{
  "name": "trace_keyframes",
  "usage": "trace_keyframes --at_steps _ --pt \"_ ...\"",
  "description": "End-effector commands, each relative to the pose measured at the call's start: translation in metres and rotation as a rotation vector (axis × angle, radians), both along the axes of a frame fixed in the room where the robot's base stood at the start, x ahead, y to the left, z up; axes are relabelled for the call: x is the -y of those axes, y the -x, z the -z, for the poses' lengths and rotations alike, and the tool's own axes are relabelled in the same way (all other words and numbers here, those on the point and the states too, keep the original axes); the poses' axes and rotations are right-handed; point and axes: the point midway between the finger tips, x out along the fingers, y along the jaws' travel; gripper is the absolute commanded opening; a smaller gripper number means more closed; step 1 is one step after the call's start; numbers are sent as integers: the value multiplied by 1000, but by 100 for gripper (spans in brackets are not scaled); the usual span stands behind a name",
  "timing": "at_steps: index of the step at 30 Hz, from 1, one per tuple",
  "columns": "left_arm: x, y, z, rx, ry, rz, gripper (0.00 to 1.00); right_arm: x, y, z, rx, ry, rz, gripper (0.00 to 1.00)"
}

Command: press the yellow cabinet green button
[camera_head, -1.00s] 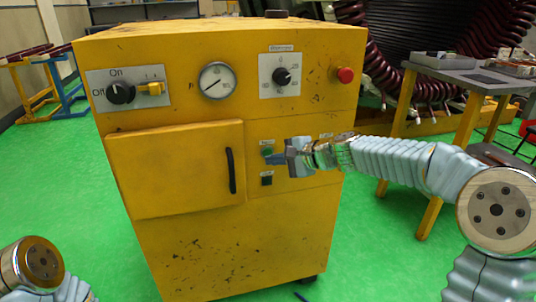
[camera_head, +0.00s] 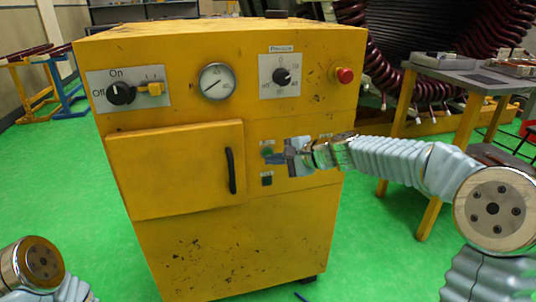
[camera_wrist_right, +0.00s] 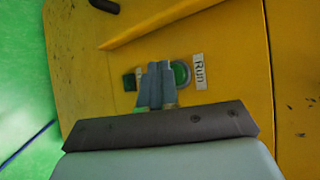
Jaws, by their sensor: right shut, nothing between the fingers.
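The yellow cabinet (camera_head: 235,235) stands upright in the middle of the head view. Its green button (camera_head: 267,152) is on the front panel, right of the door handle; in the right wrist view the green button (camera_wrist_right: 181,74) shows beside a "Run" label (camera_wrist_right: 198,71). My right gripper (camera_head: 275,158) is shut and empty, its fingertips at the panel right by the button. In the right wrist view my right gripper's fingers (camera_wrist_right: 158,75) partly overlap the button's edge; whether they touch it I cannot tell. My left arm shows at the lower left, but its gripper is out of view.
A dark square switch (camera_head: 267,179) sits below the green button. The cabinet door (camera_head: 175,175) is shut, with a black handle (camera_head: 231,171). A red knob (camera_head: 345,75) is at the upper right. A grey table (camera_head: 470,80) stands at the right.

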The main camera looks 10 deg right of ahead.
Motion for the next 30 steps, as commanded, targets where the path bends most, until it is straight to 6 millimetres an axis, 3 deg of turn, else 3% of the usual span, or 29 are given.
trace_keyframes --at_steps 30 --pt "0 0 -5 0 0 0 67 -1 -11 -1 0 0 0 0"
